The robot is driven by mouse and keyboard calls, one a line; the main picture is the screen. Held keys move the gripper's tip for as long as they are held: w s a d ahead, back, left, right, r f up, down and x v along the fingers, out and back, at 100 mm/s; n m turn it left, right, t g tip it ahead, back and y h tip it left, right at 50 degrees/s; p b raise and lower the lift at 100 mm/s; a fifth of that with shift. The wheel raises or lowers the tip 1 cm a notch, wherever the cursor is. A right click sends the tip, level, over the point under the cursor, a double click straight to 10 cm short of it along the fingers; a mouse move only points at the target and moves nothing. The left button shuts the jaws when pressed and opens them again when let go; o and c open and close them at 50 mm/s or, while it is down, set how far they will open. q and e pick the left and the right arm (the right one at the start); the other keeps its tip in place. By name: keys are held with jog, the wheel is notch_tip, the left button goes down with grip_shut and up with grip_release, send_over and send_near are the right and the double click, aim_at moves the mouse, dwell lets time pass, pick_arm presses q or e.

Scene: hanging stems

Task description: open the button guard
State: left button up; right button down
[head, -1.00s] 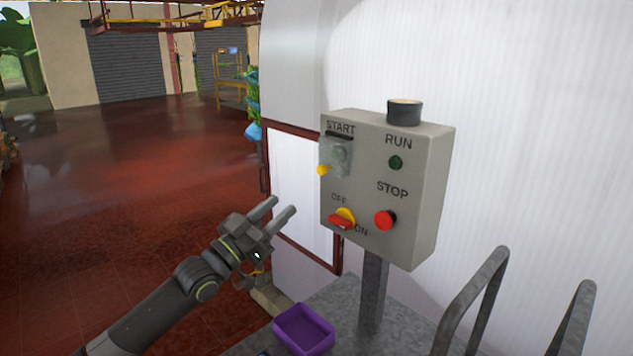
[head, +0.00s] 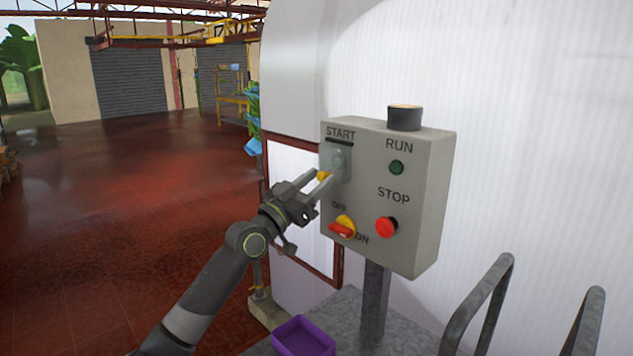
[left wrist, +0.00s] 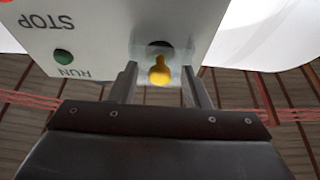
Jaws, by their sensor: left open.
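The clear button guard (head: 338,162) covers the START button on the grey control box (head: 425,190). It looks closed, lying over the button. Its yellow tab (head: 323,175) sticks out at the lower edge. My left gripper (head: 322,180) is open, with its fingertips at the tab. In the left wrist view, the yellow tab (left wrist: 160,72) lies between the two open fingers (left wrist: 160,85), and the box appears upside down. I cannot tell whether a finger touches the tab. My right gripper is not in view.
Below the guard is the red and yellow OFF/ON switch (head: 343,228). The red STOP button (head: 386,227) and green RUN lamp (head: 396,167) are to the right. A purple tray (head: 303,338) and metal rails (head: 478,300) are lower down. The floor at left is open.

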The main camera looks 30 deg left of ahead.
pick_arm(q)
grip_shut()
dwell(0.3)
jog(key=shift+r, duration=0.1)
